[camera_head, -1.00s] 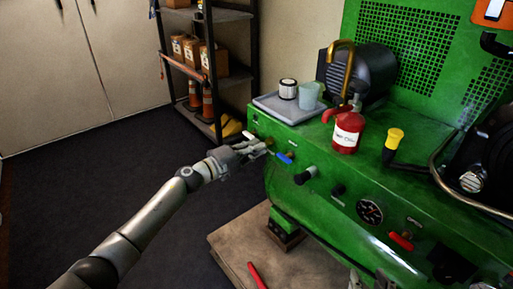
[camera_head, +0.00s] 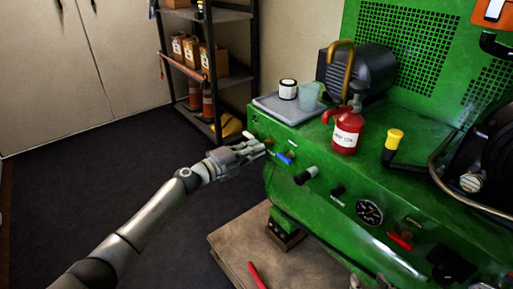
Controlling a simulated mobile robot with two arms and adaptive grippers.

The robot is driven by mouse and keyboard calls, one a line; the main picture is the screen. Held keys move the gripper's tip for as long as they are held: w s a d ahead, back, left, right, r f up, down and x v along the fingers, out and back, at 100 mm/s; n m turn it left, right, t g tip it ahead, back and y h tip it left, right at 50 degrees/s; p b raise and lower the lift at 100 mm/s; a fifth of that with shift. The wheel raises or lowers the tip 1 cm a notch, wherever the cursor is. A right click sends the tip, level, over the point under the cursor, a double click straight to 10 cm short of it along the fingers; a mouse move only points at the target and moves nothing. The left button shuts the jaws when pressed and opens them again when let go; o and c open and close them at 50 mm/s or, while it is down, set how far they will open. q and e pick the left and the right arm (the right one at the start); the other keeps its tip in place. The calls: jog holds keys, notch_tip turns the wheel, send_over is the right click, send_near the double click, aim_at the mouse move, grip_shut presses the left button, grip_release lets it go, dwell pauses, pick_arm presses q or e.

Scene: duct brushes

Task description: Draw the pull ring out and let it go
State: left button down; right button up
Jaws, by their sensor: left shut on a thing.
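My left gripper (camera_head: 262,148) is at the left end of the green machine's front panel (camera_head: 325,187). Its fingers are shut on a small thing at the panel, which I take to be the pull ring. The fingers hide most of it, so I cannot tell how far out it is. Some grey metal parts, perhaps of my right gripper (camera_head: 369,282), show at the bottom edge. Their jaws cannot be made out.
A blue lever (camera_head: 285,158) is just right of the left gripper. A black-tipped knob (camera_head: 305,176), gauge (camera_head: 369,212) and red handle (camera_head: 400,241) follow along the panel. A red can (camera_head: 347,134) and grey tray (camera_head: 275,108) stand on top. Floor left is clear.

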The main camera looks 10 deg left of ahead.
pick_arm(q)
jog(key=shift+s+a+f, duration=0.1)
jog(key=shift+s+a, duration=0.1)
jog(key=shift+s, duration=0.05)
pick_arm(e)
jog(key=shift+s+d+f+g, duration=0.2)
jog(key=shift+s+f+g, duration=0.3)
jog(key=shift+s+f, duration=0.1)
dwell(0.3)
jog(key=shift+w, duration=0.1)
dwell(0.4)
pick_arm(q)
jog(key=c, duration=1)
grip_release()
jog(key=shift+c, duration=0.2)
jog(key=p+v, duration=0.2)
jog(key=v, duration=0.5)
pick_arm(e)
jog(key=s+d+f+g+h, duration=0.1)
jog(key=s+d+f+g, duration=0.2)
jog(key=s, duration=0.6)
notch_tip(320, 180, down, 2)
jog(key=g, duration=0.2)
jog(key=shift+f+g+h, duration=0.2)
jog(key=shift+g+h, duration=0.1)
jog(key=shift+h, duration=0.1)
